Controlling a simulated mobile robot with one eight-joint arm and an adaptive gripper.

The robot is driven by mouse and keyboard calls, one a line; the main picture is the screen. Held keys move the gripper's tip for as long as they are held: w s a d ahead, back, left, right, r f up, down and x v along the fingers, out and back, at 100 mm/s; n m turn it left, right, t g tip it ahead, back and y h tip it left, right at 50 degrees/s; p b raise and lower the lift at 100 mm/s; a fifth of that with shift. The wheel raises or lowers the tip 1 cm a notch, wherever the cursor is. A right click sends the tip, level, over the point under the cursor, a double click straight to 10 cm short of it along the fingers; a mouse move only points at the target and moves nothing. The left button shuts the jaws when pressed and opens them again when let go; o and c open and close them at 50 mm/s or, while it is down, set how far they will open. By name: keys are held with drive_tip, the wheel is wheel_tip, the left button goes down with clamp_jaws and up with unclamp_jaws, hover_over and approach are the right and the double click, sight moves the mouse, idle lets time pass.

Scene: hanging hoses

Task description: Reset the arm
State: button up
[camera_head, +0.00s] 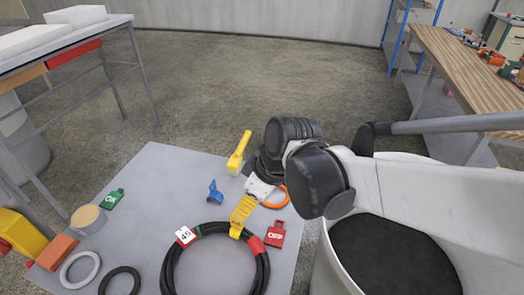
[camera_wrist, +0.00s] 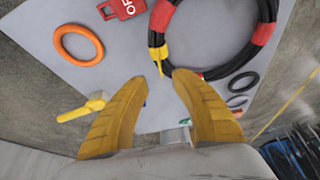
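My gripper (camera_head: 241,212) reaches over the grey table (camera_head: 150,190) in the head view, its yellow fingers pointing at the near side. In the wrist view my gripper (camera_wrist: 158,76) has its two fingers spread apart with nothing held between them. A coiled black hose (camera_head: 168,262) with red bands lies on the table just beyond the fingertips. A yellow band (camera_wrist: 158,53) on the hose sits just ahead of the gap between the fingers. Whether a fingertip touches the hose, I cannot tell.
A red tag (camera_head: 275,234), orange ring (camera_head: 277,197), blue clip (camera_head: 215,192), yellow-handled tool (camera_head: 239,152), green tag (camera_head: 112,199) and white numbered tag (camera_head: 186,236) lie around. A wooden workbench (camera_head: 450,60) stands right, a white-topped table (camera_head: 90,40) left. The floor behind is clear.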

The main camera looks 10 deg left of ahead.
drive_tip(key=s+d+r+m+t+h, duration=0.1)
drive_tip(key=d+m, duration=0.4)
drive_tip(key=d, duration=0.5)
drive_tip(key=s+d+r+m+t+h, duration=0.1)
drive_tip(key=d+m, duration=0.4)
drive_tip(key=d, duration=0.6)
drive_tip(key=s+d+r+m+t+h, duration=0.2)
drive_tip(key=d+r+m+t, duration=0.1)
drive_tip(key=d, duration=0.7)
drive_tip(key=shift+s+d+m+t, duration=0.3)
drive_tip(key=shift+m+t, duration=0.3)
drive_tip(key=shift+m, duration=0.6)
